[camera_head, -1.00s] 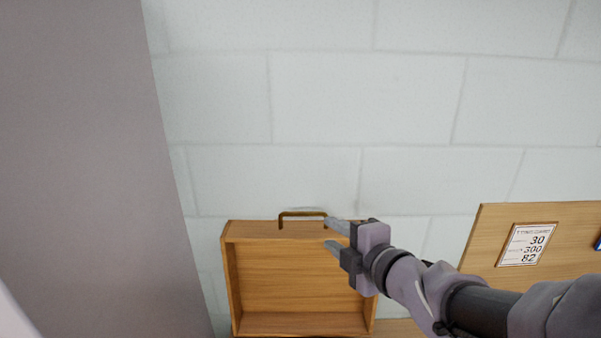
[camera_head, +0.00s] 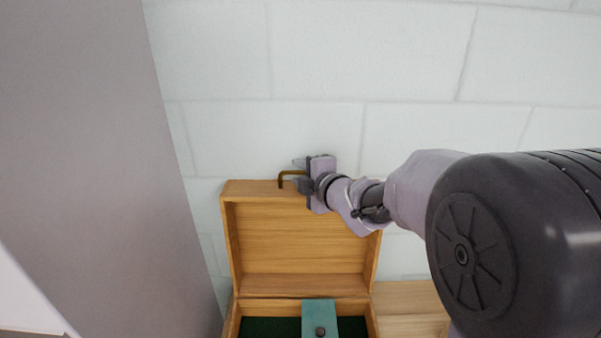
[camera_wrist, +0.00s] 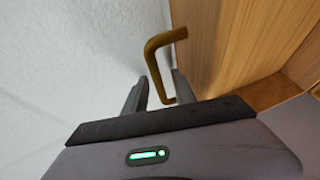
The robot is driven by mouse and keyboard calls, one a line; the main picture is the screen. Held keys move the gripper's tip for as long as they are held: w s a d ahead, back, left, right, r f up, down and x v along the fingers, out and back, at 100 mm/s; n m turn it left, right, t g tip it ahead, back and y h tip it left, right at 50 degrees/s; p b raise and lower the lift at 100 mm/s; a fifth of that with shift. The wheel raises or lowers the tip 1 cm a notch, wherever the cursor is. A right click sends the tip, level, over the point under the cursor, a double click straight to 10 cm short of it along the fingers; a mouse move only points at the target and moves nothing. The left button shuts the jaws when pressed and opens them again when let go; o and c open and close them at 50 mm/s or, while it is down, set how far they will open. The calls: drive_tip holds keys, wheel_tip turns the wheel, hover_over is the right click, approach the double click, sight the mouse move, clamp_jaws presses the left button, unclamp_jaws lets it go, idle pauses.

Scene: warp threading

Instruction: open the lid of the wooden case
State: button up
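The wooden case (camera_head: 232,318) stands with its lid (camera_head: 300,240) raised upright, hinged at the case's back edge, its inner side facing the head camera. A bent brass handle (camera_head: 284,176) sticks out at the lid's top edge. My gripper (camera_head: 299,173) is at the right part of this handle. In the wrist view the handle (camera_wrist: 157,55) passes between the two spread fingers of my gripper (camera_wrist: 160,92). A gap shows between the fingers, and I cannot tell whether either touches the handle.
Inside the case are a dark green lining (camera_head: 270,328) and a teal piece with a dark knob (camera_head: 320,315). A white block wall (camera_head: 310,60) rises close behind the lid. A grey upright panel (camera_head: 80,120) stands at the left. Bare wooden tabletop (camera_head: 410,300) shows at the right.

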clamp_jaws()
idle(1.3)
